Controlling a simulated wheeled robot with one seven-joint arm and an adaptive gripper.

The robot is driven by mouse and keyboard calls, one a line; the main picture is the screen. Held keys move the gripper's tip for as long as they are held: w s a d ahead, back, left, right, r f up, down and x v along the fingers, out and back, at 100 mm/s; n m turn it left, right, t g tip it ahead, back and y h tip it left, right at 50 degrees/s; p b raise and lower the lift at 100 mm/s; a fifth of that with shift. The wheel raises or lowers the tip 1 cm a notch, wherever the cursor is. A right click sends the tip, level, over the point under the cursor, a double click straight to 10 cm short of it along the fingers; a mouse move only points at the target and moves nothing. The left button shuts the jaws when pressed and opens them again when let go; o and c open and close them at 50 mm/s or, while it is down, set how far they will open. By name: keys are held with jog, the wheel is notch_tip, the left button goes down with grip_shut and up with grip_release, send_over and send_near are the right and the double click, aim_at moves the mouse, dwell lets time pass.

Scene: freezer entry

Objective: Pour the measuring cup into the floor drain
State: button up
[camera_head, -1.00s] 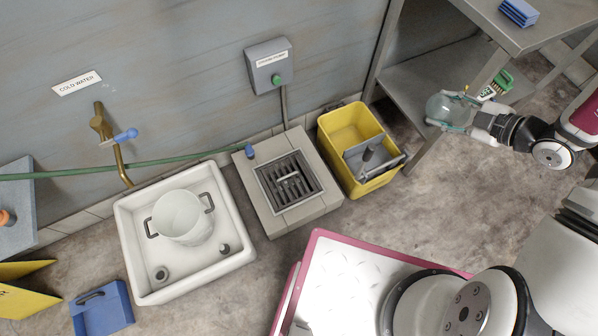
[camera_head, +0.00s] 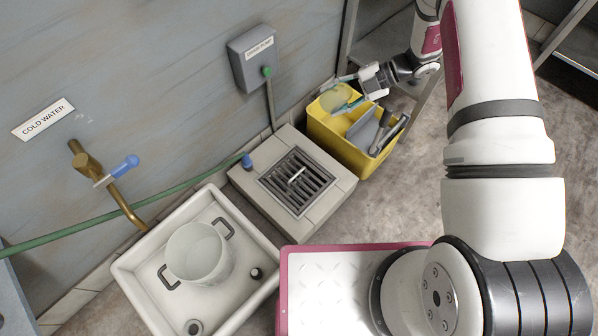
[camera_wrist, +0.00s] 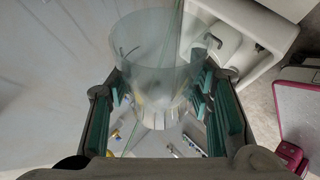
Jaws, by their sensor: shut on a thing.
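My gripper (camera_head: 347,92) is shut on the clear measuring cup (camera_head: 334,99), above the yellow mop bucket in the head view. In the wrist view the see-through cup (camera_wrist: 152,62) sits between the teal finger pads of my gripper (camera_wrist: 160,100). I cannot tell how full the cup is or whether it is tilted. The floor drain (camera_head: 318,184), a dark slotted grate in a raised pale tiled surround (camera_head: 258,205), lies to the left of and below the cup in the picture. The cup is apart from the drain.
The yellow bucket (camera_head: 333,138) stands right beside the drain surround. A white sink (camera_head: 139,281) with a pot (camera_head: 199,255) is at the left. A grey pump box (camera_head: 251,60) and a brass tap (camera_head: 90,165) are on the wall. A green hose (camera_head: 110,217) runs leftward from the surround.

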jog(key=a+f+n+g+h+b, duration=0.3)
jog(key=f+n+b, duration=0.3)
jog(key=f, duration=0.8)
jog(key=a+f+n+g+h+b, duration=0.3)
jog(key=f+n+b, duration=0.3)
jog(key=f+b, duration=0.5)
jog(key=a+f+n+g+h+b, duration=0.2)
jog(key=f+n+b, duration=0.3)
jog(key=f, duration=1.2)
jog(key=a+g+b, duration=0.1)
jog(key=b, duration=0.2)
jog(key=shift+w+a+f+n+h+b, duration=0.3)
jog(key=shift+w+f+n+h+b, duration=0.1)
